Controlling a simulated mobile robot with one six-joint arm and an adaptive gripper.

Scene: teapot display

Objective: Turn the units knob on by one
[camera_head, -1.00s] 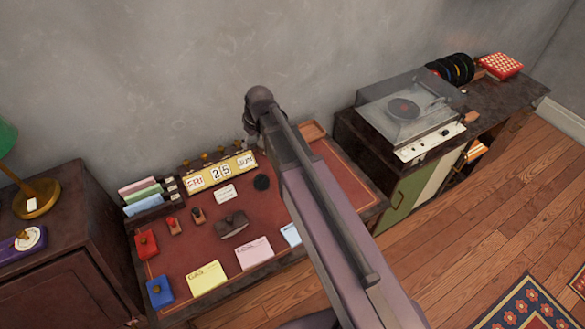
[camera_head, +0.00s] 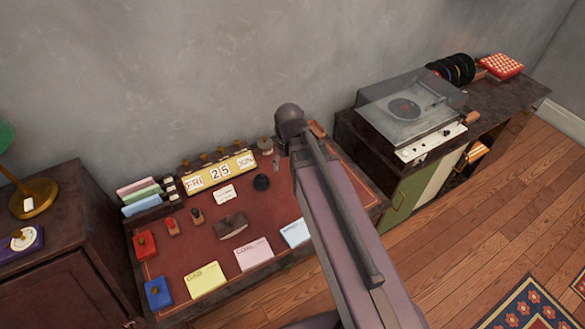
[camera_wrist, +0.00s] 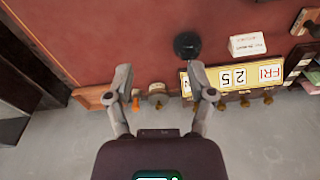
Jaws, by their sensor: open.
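The yellow calendar block (camera_head: 219,173) stands at the back of the desk and reads FRI, 25, JUN. Several brass knobs stand in a row behind its cards. It appears upside down in the wrist view (camera_wrist: 233,78), with the JUN end partly covered by a finger. The units knob (camera_wrist: 222,104) is behind the 5, just to the right of my right-hand finger and apart from it. My gripper (camera_wrist: 160,82) is open and empty, beyond the JUN end of the calendar. The arm hides it in the head view.
A round metal item (camera_wrist: 157,91) and an orange piece (camera_wrist: 135,98) lie between the fingers in the picture. A black round object (camera_wrist: 187,45) and white card (camera_wrist: 247,45) are in front of the calendar. The wall (camera_head: 150,70) is close behind.

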